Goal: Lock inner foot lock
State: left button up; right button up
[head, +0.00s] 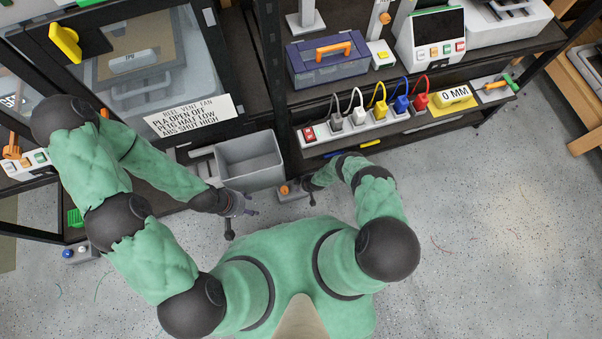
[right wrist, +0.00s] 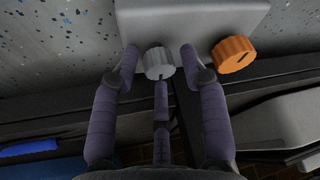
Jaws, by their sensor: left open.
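A pale grey foot lock plate (head: 293,195) sits low by the rack base, beside the grey bin. In the right wrist view the plate (right wrist: 190,14) carries a grey knob (right wrist: 159,63) and an orange knob (right wrist: 233,54); the orange knob also shows in the head view (head: 284,189). No label tells which is the inner lock. My right gripper (right wrist: 160,52) is open, its fingertips on either side of the grey knob with small gaps; in the head view it is mostly hidden by my arm. My left gripper (head: 241,212) is open and empty, in front of the bin.
The grey bin (head: 250,163) stands close to my left gripper. A power strip with coloured plugs (head: 370,124) runs along the rack above the plate. A box with blue and white knobs (head: 80,254) is on the floor at left. Floor at right is clear.

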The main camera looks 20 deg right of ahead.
grip_shut()
